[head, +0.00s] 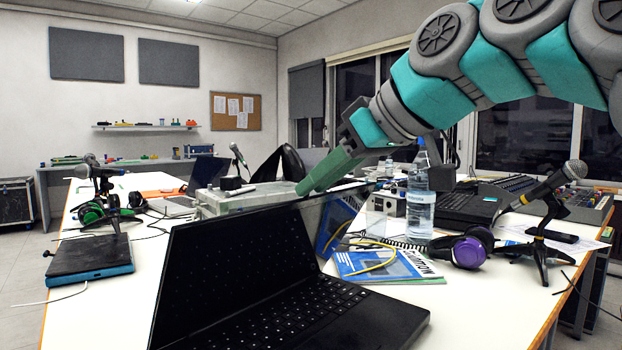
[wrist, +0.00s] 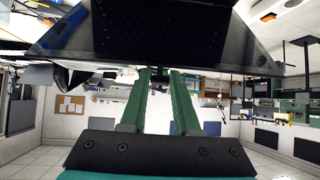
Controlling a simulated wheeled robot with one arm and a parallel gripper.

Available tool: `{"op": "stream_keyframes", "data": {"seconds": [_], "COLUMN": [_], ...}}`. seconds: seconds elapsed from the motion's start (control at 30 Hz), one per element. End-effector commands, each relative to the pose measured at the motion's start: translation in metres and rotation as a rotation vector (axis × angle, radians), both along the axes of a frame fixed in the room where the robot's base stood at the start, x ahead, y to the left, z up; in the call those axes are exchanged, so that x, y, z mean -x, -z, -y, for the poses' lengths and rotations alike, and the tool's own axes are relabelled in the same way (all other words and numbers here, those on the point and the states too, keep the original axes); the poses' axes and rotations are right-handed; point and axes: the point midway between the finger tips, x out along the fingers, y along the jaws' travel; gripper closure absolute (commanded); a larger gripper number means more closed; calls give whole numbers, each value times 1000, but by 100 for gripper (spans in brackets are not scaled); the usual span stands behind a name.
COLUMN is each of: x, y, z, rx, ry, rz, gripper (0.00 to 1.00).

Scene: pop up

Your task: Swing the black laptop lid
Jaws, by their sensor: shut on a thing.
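The black laptop lid (head: 235,260) stands raised and leans back in the head view, with its dark screen facing the camera. Its keyboard base (head: 345,320) lies flat on the white table. My gripper (head: 303,190) reaches in from the upper right, its green fingers at the lid's top edge. In the wrist view the lid (wrist: 160,30) fills the top as a dark panel. The green fingers of my gripper (wrist: 160,78) reach up to its edge, shut on it. The exact contact is partly hidden in the head view.
A blue magazine (head: 385,265), purple headphones (head: 467,247), a water bottle (head: 420,200) and a microphone on a stand (head: 545,205) are to the right. A closed dark laptop (head: 90,257) lies at left. Bare table shows left of the black laptop.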

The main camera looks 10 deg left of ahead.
Motion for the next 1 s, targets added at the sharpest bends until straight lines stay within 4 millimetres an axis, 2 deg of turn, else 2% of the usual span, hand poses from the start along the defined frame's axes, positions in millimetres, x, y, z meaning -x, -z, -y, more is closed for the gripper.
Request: {"op": "stream_keyframes", "data": {"seconds": [0.37, 1.0], "x": [2, 22], "y": [-1, 34], "z": [2, 34], "rx": [-4, 0], "ry": [1, 1], "rz": [5, -1], "gripper": [100, 100]}}
